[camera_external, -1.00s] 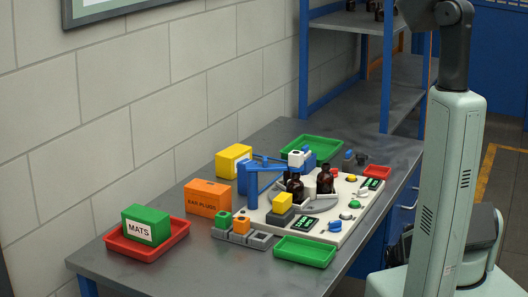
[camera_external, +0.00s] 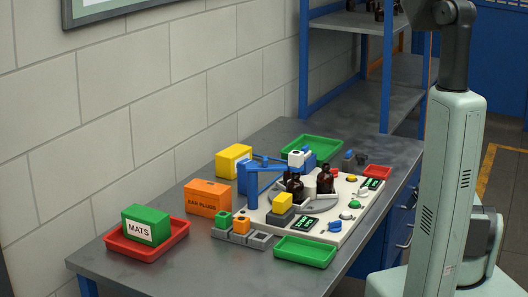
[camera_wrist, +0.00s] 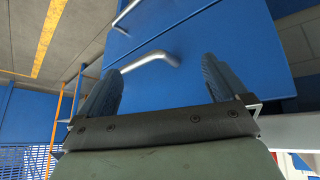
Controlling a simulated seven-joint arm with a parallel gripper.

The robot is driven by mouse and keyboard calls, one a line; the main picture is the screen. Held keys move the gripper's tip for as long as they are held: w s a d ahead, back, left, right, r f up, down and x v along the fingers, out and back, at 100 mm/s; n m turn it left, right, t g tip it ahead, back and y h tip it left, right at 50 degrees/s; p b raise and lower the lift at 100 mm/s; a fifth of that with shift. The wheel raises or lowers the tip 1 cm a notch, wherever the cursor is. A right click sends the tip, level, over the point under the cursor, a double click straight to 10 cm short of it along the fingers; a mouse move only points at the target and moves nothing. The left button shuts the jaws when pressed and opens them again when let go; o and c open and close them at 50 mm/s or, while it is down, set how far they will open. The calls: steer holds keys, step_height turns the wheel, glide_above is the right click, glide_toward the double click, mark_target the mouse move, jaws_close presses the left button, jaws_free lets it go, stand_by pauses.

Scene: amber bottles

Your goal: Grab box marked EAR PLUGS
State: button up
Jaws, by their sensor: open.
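The orange box marked EAR PLUGS (camera_external: 208,198) stands upright on the grey workbench, left of the middle, in the external view. It is behind the grey block holder and to the right of the red tray. My gripper (camera_wrist: 160,80) shows in the wrist view with its two dark fingers spread apart and nothing between them. It faces the blue drawer fronts (camera_wrist: 200,45) of the bench, away from the box. In the external view my gripper is hidden or out of frame.
A green MATS box (camera_external: 146,225) sits in a red tray (camera_external: 120,250). A yellow box (camera_external: 232,160) stands behind. A white board (camera_external: 325,232) carries amber bottles (camera_external: 326,180) and a blue fixture (camera_external: 262,173). A green tray (camera_external: 305,252) is at the front. A shelf rack (camera_external: 388,80) stands at the back.

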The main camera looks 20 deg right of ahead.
steer(key=w+d+r+m+t+h, duration=0.1)
steer(key=w+d+r+t, duration=0.15)
steer(key=r, duration=0.45)
steer(key=w+d+r+m+t+h, duration=0.15)
steer(key=w+r, duration=0.25)
steer(key=r, duration=0.4)
steer(key=w+a+r+n+y, duration=0.1)
steer(key=w+a+r, duration=0.15)
steer(key=a, duration=0.55)
steer(key=w+a+r+n+g+y, duration=0.1)
steer(key=w+a+y, duration=0.15)
steer(key=a, duration=0.55)
steer(key=w+a+r+n+y, duration=0.15)
steer(key=w+a, duration=0.25)
steer(key=a, duration=0.5)
steer(key=n+g, duration=0.5)
steer(key=g, duration=0.1)
glide_toward(207, 186)
steer(key=shift+y, duration=0.25)
steer(key=x, duration=0.4)
steer(key=shift+s+d+f, duration=0.1)
steer(key=shift+d+f, duration=0.2)
steer(key=shift+f, duration=0.3)
steer(key=shift+g, duration=0.3)
steer(key=shift+w+x, duration=0.15)
steer(key=shift+x, duration=1.1)
steer(key=shift+w+x, duration=0.2)
steer(key=shift+x, duration=1.05)
steer(key=shift+a, duration=0.25)
